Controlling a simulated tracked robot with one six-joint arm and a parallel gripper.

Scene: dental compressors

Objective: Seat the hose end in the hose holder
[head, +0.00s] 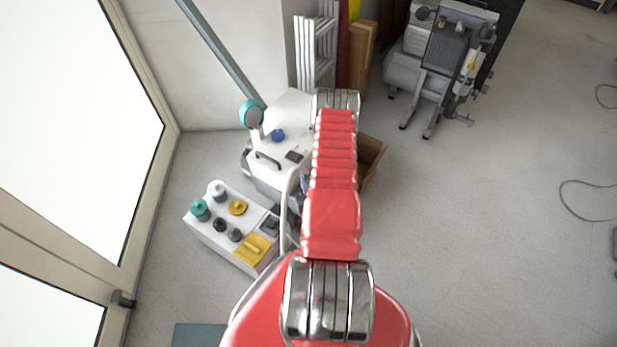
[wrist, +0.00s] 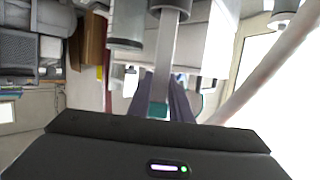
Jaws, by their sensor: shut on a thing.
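A pale hose (head: 285,215) curves down beside my arm in the head view. A thick pale tube, which looks like the same hose, crosses the right of the wrist view (wrist: 262,78). In the wrist view my gripper (wrist: 160,100) has its dark purple fingers closed around a piece with a teal part, likely the hose end (wrist: 158,110). A flat grey bar runs upward from there. My arm mostly hides the gripper in the head view. I cannot tell for certain which part is the hose holder, nor whether the hose end touches it.
A white machine (head: 268,160) with a black handle and a teal round part (head: 251,113) stands behind my arm. A white box with coloured knobs (head: 225,240) is at lower left. A cardboard box (head: 371,160) is close right.

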